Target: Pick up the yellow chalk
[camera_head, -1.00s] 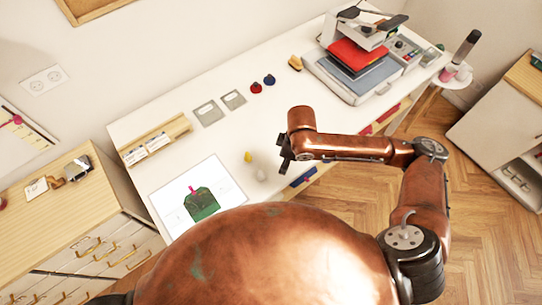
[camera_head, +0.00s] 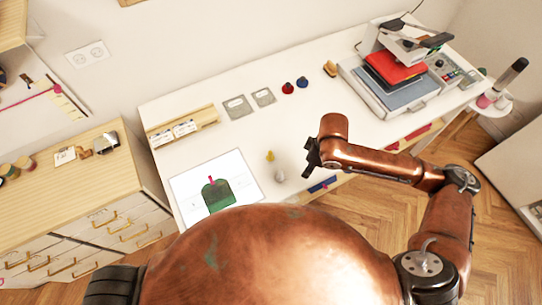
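The yellow chalk (camera_head: 270,156) is a small yellow piece on the white table, just right of the paper sheet. A small whitish piece (camera_head: 279,175) stands just below it in the picture. My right gripper (camera_head: 310,155) is dark and hangs over the table to the right of the yellow chalk, apart from it. Its fingers are small and seen from the side, so I cannot tell whether they are open. My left gripper is not in view.
Red (camera_head: 288,87) and blue (camera_head: 302,82) small objects, two grey squares and a wooden rack (camera_head: 184,127) sit at the back. A heat press (camera_head: 392,85) stands right. The table's middle is clear.

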